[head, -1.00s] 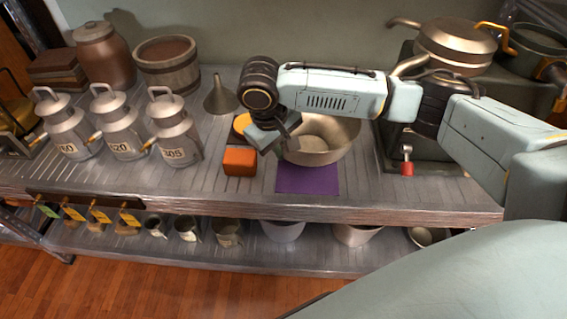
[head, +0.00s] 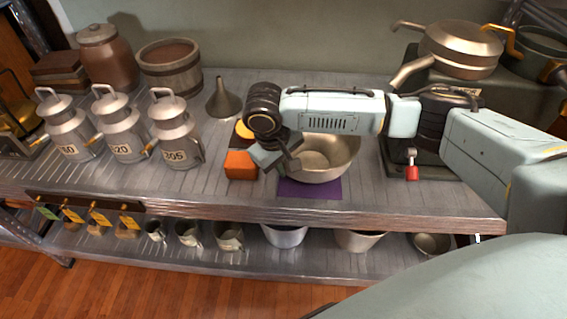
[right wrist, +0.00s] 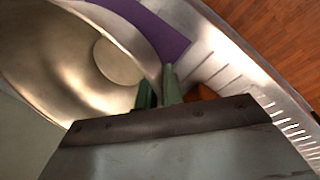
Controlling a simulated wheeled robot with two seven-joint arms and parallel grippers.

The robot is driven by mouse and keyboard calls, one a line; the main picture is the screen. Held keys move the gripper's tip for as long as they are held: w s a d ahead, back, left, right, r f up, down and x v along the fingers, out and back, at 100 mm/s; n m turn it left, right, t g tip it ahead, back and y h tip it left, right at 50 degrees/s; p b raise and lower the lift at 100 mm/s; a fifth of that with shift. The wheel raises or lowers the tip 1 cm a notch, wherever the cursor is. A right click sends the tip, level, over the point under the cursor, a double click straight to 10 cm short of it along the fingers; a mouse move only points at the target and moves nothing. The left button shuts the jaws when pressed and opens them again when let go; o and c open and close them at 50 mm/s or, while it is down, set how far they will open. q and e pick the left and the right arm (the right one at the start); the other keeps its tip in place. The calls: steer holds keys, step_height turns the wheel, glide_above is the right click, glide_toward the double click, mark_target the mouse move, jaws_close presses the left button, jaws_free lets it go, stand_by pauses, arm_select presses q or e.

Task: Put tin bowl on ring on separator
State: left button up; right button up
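The tin bowl (head: 333,160) is on or just over a purple mat (head: 312,189) near the shelf's front edge. My right gripper (head: 291,163) is at the bowl's left rim. In the right wrist view the gripper (right wrist: 157,92) has one finger inside the bowl (right wrist: 62,60) and one outside, close together on the rim. A grey machine with a red-handled crank (head: 411,172), apparently the separator, stands right of the bowl. My right arm hides much of its top, and I cannot make out its ring clearly. My left gripper is not in view.
An orange block (head: 240,165) sits just left of my gripper, with a funnel (head: 223,99) behind it. Several milk cans (head: 174,130) stand at left. A spouted metal pan (head: 461,48) stands at the back right. The lower shelf holds cups and bowls.

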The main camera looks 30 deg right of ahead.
steer(key=o, duration=0.3)
steer(key=shift+o, duration=0.2)
steer(key=shift+r, duration=0.15)
